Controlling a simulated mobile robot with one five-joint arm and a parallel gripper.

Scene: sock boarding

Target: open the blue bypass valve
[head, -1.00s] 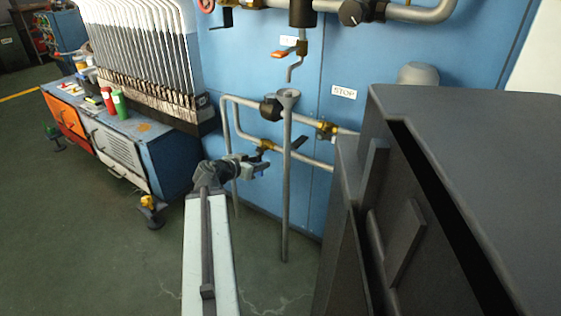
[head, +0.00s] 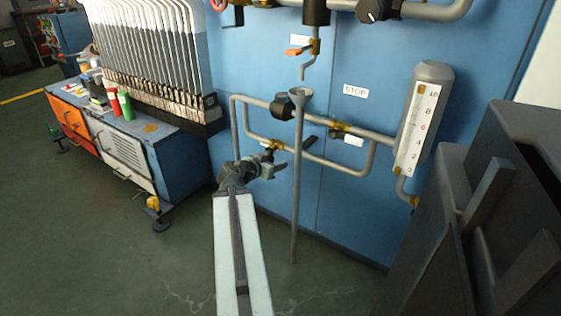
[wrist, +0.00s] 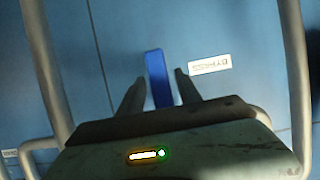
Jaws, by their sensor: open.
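In the wrist view, a blue lever handle (wrist: 157,78) stands upright, tilted slightly, in front of the blue panel. My gripper (wrist: 161,80) is open, with one dark finger on each side of the lever and a gap at both sides. I cannot tell whether the lever lies fully between the fingers in depth.
A funnel (head: 299,93) tops the vertical drain pipe (head: 295,200) close to my gripper's right. A dark lever (head: 310,145) and the pipe loop (head: 350,171) are near. A gauge (head: 418,118) hangs right. A cabinet (head: 150,150) stands left; open floor lies between.

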